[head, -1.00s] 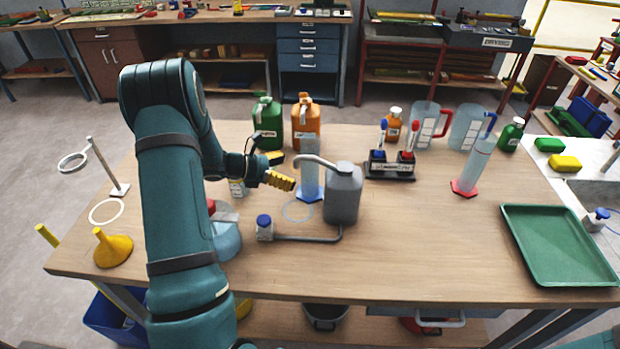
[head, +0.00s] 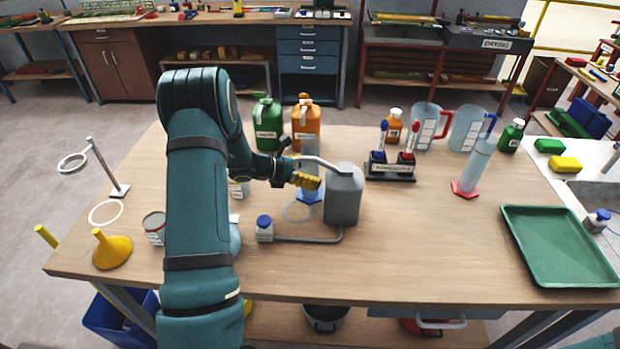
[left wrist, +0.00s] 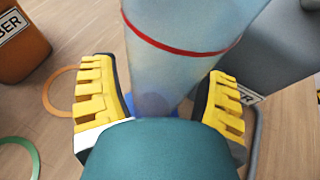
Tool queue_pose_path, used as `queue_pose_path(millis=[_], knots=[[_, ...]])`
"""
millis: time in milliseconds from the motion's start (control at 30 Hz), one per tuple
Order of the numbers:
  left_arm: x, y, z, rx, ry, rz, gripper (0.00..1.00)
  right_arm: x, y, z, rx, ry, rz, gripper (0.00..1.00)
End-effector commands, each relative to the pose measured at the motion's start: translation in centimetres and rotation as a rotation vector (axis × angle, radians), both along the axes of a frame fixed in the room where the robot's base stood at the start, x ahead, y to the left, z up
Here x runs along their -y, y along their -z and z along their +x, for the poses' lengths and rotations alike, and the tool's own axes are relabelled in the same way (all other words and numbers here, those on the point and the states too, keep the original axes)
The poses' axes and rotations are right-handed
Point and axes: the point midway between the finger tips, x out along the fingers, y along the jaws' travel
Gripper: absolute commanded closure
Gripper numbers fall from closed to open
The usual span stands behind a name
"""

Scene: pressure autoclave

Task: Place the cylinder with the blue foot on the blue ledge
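The cylinder with the blue foot (head: 310,150) stands upright on the wooden table, left of a grey can with a spout. Its blue foot (head: 309,196) shows partly below my gripper. My left gripper (head: 306,176) is at the cylinder's lower part. In the left wrist view, the clear cylinder (left wrist: 185,60) with a red ring stands between the two yellow fingers of my left gripper (left wrist: 160,100). The fingers are apart, with a visible gap on the left side. I cannot make out a blue ledge for certain. My right gripper is not in view.
The grey can (head: 344,195) stands close on the right, its spout reaching over near the gripper. Green (head: 267,125) and orange (head: 306,125) bottles stand behind. A red-footed cylinder (head: 477,165) and a green tray (head: 560,245) are at right. The table's front middle is clear.

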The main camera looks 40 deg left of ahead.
Motion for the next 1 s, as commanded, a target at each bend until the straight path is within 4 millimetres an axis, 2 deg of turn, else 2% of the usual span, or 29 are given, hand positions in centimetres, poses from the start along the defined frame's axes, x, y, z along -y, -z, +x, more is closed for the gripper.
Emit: queue_pose_path(millis=[33,133,167,467,633,767,1000], knots=[[0.0,0.0,0.0,0.0,0.0,0.0,0.49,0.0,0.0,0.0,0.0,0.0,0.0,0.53],[0.0,0.0,0.0,0.0,0.0,0.0,0.84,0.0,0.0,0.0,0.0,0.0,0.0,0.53],[0.0,0.0,0.0,0.0,0.0,0.0,0.87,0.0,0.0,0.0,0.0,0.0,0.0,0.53],[0.0,-0.1,0.0,0.001,0.0,-0.001,0.87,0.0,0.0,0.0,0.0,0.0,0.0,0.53],[0.0,-1.1,0.0,0.002,0.002,0.001,0.87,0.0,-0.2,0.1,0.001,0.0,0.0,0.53],[0.0,-2.7,0.0,0.004,0.001,0.0,0.87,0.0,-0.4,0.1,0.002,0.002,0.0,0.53],[0.0,-7.1,0.0,0.005,0.001,0.003,0.87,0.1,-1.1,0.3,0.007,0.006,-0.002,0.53]])
